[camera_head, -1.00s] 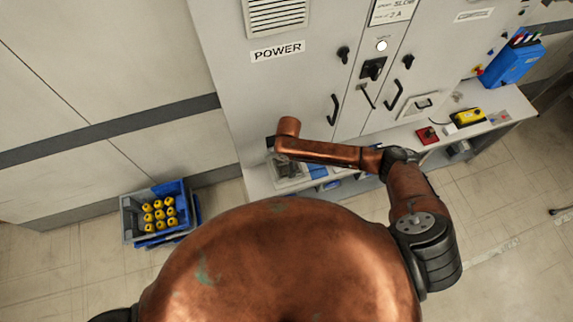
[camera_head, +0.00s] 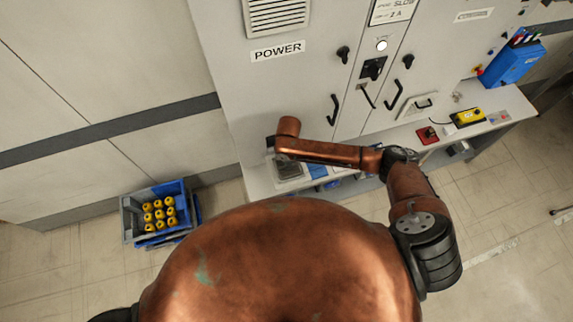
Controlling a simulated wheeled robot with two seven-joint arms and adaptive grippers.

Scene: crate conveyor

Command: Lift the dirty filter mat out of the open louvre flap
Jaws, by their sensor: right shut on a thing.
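My right arm reaches over to the lower part of the grey cabinet and bends down at its copper elbow-like end. My right gripper (camera_head: 270,142) is mostly hidden behind that arm; only a small dark part shows. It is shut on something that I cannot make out. I cannot pick out the dirty filter mat or the open louvre flap for certain. A grey square thing with a pale frame (camera_head: 289,171) lies on the bench just below the arm. My left gripper is out of view.
The cabinet (camera_head: 300,85) has a closed vent (camera_head: 276,15), black handles and a POWER label. The bench (camera_head: 400,142) carries a red switch box (camera_head: 428,135) and a yellow box (camera_head: 468,117). A crate (camera_head: 130,215) of yellow parts stands on the floor at left.

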